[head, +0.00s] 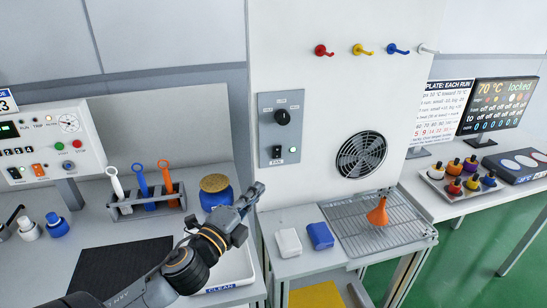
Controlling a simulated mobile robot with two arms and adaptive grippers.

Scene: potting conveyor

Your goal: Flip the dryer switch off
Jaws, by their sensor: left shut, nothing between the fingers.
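The dryer is a tall white panel (320,90) with a round dark fan grille (361,155). On its grey control plate (281,130) are a black knob (282,117) near the top and a small dark switch (277,152) near the bottom. A green light (292,150) glows beside the switch, above a small label. The switch is too small to read its position surely. My left gripper (257,189) is shut and empty, below and left of the switch in the picture and apart from it. My right gripper is not in view.
A blue jar (214,198) with a tan lid stands close behind my left gripper. A rack (145,203) of coloured tools is further left. A wire shelf (378,236) bears an orange funnel (378,212); white (288,242) and blue (320,235) blocks lie beside it. Coloured hooks line the panel top.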

